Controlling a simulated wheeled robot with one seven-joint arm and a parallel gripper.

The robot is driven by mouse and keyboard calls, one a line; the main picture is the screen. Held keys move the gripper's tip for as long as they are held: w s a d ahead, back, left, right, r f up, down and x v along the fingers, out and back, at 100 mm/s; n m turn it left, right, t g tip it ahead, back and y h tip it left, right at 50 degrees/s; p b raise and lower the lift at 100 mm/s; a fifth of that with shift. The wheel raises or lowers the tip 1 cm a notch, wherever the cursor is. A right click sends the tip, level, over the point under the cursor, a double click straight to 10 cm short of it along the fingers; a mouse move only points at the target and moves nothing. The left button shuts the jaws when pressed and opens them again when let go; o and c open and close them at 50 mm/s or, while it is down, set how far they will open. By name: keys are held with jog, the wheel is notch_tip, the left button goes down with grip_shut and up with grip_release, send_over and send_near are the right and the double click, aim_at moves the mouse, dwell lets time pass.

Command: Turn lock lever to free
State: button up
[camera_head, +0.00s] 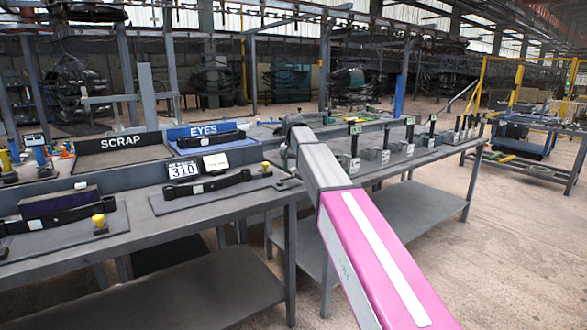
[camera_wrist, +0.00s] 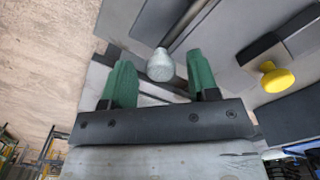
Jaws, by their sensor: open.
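My gripper (camera_wrist: 159,58) shows in the wrist view with its two green fingers apart. A pale grey rounded knob (camera_wrist: 160,66) appears between the fingers, with a gap on each side. It may be the end of the lock lever, but I cannot tell its position or how far it is from the fingertips. A yellow knob (camera_wrist: 277,78) sits on a dark plate to the right of the fingers. In the head view my arm reaches over the benches and hides most of the gripper and what is under it.
The near bench (camera_head: 120,243) holds a yellow knob (camera_head: 99,221) on the left and another (camera_head: 265,168) near its right end. SCRAP (camera_head: 121,142) and EYES (camera_head: 204,130) trays stand behind. A second bench (camera_head: 418,158) carries several upright posts. Open floor (camera_head: 520,250) lies right.

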notch_tip(320, 180, up, 11)
jog(key=shift+f, duration=0.15)
dwell(0.5)
